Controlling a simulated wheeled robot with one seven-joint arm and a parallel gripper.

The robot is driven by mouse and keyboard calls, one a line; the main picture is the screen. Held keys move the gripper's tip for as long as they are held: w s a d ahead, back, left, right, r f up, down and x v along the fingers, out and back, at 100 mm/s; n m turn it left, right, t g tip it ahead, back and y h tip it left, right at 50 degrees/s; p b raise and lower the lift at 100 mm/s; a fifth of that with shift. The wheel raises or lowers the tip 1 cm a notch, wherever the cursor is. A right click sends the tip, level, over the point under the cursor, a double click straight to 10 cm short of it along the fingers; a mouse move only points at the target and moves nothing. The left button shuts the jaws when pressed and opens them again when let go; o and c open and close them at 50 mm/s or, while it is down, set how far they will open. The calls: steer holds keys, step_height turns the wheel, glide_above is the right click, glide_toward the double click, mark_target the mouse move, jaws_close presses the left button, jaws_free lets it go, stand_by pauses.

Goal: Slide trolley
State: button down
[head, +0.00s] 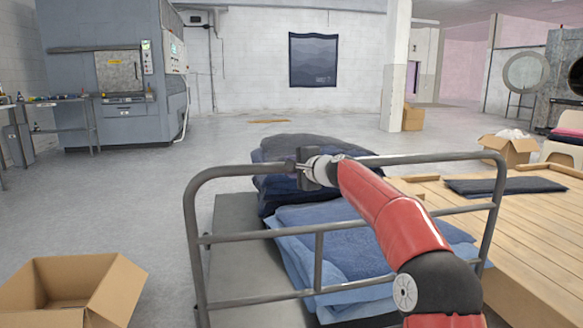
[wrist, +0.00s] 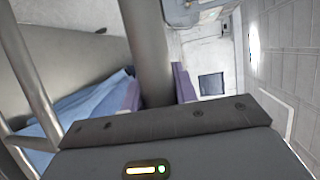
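The trolley (head: 232,235) stands in front of me, with a flat grey deck and a grey tubular handle frame (head: 235,170) at its near end. Folded blue (head: 335,240) and dark (head: 290,150) cloths are stacked on the deck. My gripper (head: 303,170) is at the top bar of the handle, left of its middle. In the wrist view, the bar (wrist: 150,45) runs between the two purple fingers of my gripper (wrist: 158,88), which close against it on both sides.
A low wooden platform (head: 530,235) with a dark folded cloth stands close on the right. An open cardboard box (head: 70,290) lies at the near left. A grey machine (head: 110,75) stands at the back left. The floor beyond and left of the trolley is mostly clear.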

steer(key=c, duration=1.1)
jaws_free()
steer(key=shift+r, duration=0.1)
steer(key=b+v, duration=0.3)
steer(key=v, duration=0.5)
steer(key=s+f+n+g+h+p, duration=0.1)
steer(key=s+f+n+g+h, duration=0.15)
steer(key=s, duration=0.55)
steer(key=s+f+n+g+h+p, duration=0.1)
steer(key=s+f+n, duration=0.15)
steer(key=s, duration=0.65)
steer(key=s+d+f+n+g+h, duration=0.1)
steer(key=s+d+f, duration=0.4)
steer(key=s, duration=0.5)
steer(key=s+d+f+n+g+h+p, duration=0.1)
steer(key=s+d+f+n+h, duration=0.2)
steer(key=s, duration=0.6)
steer(key=s+d+f+n+g+h, duration=0.1)
steer(key=s+d+f+n+h, duration=0.1)
steer(key=s+d+f, duration=0.4)
steer(key=s+d, duration=0.2)
steer(key=s, duration=0.2)
steer(key=shift+s+d+f, duration=0.2)
steer(key=shift+s+f, duration=0.2)
